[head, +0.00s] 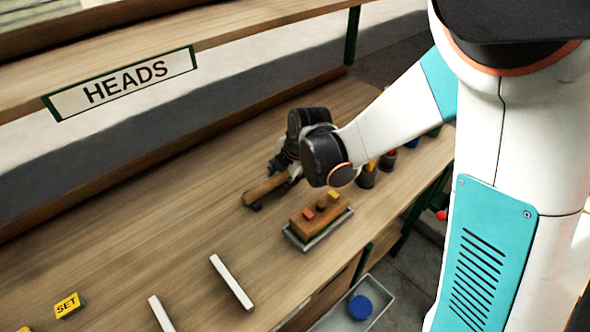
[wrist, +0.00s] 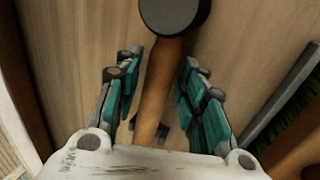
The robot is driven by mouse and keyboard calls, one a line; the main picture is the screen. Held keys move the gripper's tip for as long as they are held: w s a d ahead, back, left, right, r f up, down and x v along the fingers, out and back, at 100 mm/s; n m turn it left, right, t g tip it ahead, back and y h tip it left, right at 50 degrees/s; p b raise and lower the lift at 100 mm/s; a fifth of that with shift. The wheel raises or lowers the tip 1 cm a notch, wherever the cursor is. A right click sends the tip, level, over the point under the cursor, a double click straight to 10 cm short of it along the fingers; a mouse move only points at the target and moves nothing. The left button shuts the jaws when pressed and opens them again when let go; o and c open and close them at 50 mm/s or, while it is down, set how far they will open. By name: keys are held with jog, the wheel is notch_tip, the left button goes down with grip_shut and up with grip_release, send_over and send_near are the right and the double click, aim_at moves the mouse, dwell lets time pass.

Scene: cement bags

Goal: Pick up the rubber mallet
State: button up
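The rubber mallet has a black round head (wrist: 175,14) and a wooden handle (wrist: 156,90) in the wrist view. In the head view, part of the wooden handle (head: 264,189) shows on the wooden bench, partly covered by my gripper. My gripper (wrist: 157,95) is open, with teal-padded fingers on both sides of the handle. A gap shows between the left finger and the handle; the right finger is very close to it, and I cannot tell if it touches. In the head view my gripper (head: 285,168) is low over the bench.
A grey tray (head: 296,242) with a block stands at the bench's front edge, near my gripper. Dark cups (head: 366,180) stand behind my wrist. A shelf with a HEADS sign (head: 122,84) overhangs the back.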

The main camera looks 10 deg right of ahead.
grip_shut()
jog(key=shift+r, duration=0.15)
